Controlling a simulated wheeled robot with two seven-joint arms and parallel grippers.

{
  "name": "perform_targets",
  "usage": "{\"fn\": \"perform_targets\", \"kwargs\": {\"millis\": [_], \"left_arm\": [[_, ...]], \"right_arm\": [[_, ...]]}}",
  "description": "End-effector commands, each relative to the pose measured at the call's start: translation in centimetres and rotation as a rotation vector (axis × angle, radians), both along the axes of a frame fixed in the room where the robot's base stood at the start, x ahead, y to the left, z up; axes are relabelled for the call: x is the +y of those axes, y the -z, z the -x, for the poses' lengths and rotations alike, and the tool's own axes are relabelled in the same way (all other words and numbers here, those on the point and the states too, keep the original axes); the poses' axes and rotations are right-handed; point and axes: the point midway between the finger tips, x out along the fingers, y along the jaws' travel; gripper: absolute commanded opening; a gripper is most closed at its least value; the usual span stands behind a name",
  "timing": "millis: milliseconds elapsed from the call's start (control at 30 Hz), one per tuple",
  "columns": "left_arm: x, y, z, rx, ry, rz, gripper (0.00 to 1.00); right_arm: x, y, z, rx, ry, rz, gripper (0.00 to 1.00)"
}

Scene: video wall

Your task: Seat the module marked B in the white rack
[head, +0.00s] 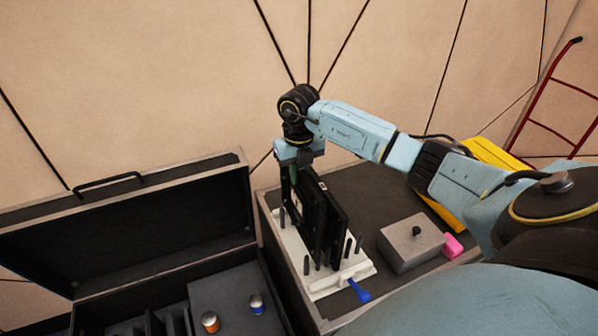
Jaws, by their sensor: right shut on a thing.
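The white rack (326,286) stands on the dark top of a case, with black pegs rising from its base and a blue lever (360,291) at its front. Black upright modules (336,222) stand over the rack, close together. No letter B is readable on them from here. My right gripper (298,164) points down from above and is shut on the top of a black module (291,191) at the left of this group. It is upright over the rack; whether its lower edge is fully in a slot is hidden. My left gripper is out of view.
Right of the rack are a grey box (411,243) with a black knob and a pink block (453,246). A red hand truck (553,128) leans behind.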

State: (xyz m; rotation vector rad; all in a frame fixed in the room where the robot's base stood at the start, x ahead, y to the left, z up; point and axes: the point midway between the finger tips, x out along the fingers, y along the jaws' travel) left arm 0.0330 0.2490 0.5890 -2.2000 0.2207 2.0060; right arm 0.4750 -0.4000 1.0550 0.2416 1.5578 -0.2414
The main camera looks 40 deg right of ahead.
Motion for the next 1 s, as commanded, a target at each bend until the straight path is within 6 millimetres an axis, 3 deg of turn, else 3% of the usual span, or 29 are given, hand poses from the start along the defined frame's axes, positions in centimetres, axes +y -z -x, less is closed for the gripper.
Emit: {"fn": "perform_targets", "kwargs": {"millis": [1000], "left_arm": [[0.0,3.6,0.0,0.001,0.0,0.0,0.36]], "right_arm": [[0.0,5.0,0.0,-0.002,0.0,0.001,0.0]]}}
